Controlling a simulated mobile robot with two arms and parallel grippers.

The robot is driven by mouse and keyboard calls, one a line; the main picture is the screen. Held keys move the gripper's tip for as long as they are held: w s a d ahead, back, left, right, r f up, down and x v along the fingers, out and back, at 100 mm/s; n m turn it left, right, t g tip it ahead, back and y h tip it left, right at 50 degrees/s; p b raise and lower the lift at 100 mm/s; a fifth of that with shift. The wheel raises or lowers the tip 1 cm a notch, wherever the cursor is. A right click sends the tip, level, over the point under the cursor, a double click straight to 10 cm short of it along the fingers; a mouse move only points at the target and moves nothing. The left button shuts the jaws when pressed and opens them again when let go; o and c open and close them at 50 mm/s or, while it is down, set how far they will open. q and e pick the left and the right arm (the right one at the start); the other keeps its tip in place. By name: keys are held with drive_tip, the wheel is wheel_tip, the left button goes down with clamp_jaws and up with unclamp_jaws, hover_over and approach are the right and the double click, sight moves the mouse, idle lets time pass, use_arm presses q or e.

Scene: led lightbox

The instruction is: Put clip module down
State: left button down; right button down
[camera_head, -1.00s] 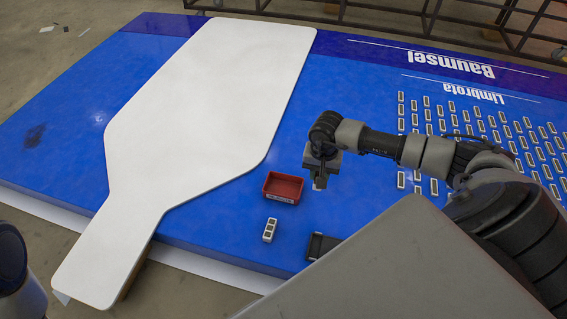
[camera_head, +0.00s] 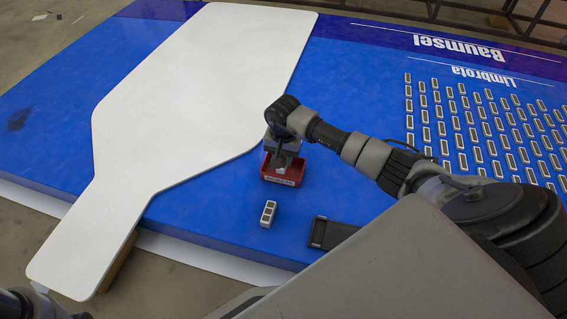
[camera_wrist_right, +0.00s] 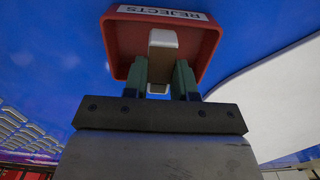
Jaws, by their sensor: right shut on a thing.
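My right gripper (camera_head: 281,162) is over the red bin (camera_head: 283,180) and is shut on a white clip module (camera_wrist_right: 163,42). In the right wrist view the module sits between the two fingers (camera_wrist_right: 160,80), in front of the bin's opening. The bin also shows there with its REJECTS label (camera_wrist_right: 163,13). In the head view the module is mostly hidden by the gripper, with only a small pale part visible at the bin. I cannot tell whether it touches the bin. My left gripper does not show clearly.
A white block with dark windows (camera_head: 268,214) stands on the blue board (camera_head: 215,215), in front of the bin. A dark tray (camera_head: 332,233) lies to its right. A large white bottle-shaped panel (camera_head: 190,90) is to the left. Rows of small modules (camera_head: 470,120) fill the right side.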

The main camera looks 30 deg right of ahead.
sight(283, 159)
drive_tip(key=shift+f+b, duration=1.1)
drive_tip(key=shift+f, duration=0.7)
drive_tip(key=c, duration=0.9)
unclamp_jaws()
drive_tip(key=shift+r, duration=0.1)
